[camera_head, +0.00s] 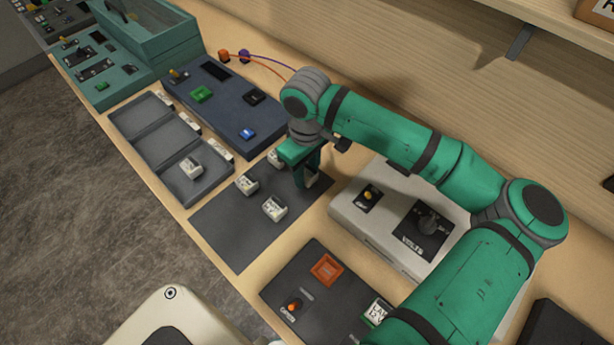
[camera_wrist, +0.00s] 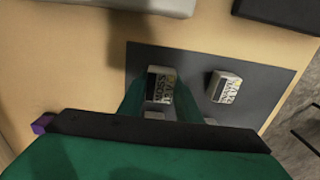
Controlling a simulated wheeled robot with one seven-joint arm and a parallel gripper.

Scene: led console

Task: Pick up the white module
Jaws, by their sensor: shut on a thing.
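My gripper (camera_head: 306,172) points down over the right part of the dark mat (camera_head: 236,226). It is shut on a white module (camera_wrist: 161,84), which shows between the two green fingers in the wrist view with dark print on its face. In the head view this module is mostly hidden by the fingers, and I cannot tell whether it touches the mat. Other white modules stand on the mat: one at the left (camera_head: 247,183), one nearer the front (camera_head: 275,208), and one just left of my gripper (camera_head: 277,157), partly hidden.
A grey tray (camera_head: 157,133) with three compartments lies left of the mat, a white module (camera_head: 191,168) in its nearest one. A blue panel (camera_head: 225,100) stands behind. A light box with a knob (camera_head: 384,226) stands right of the mat. A dark panel (camera_head: 325,290) lies in front.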

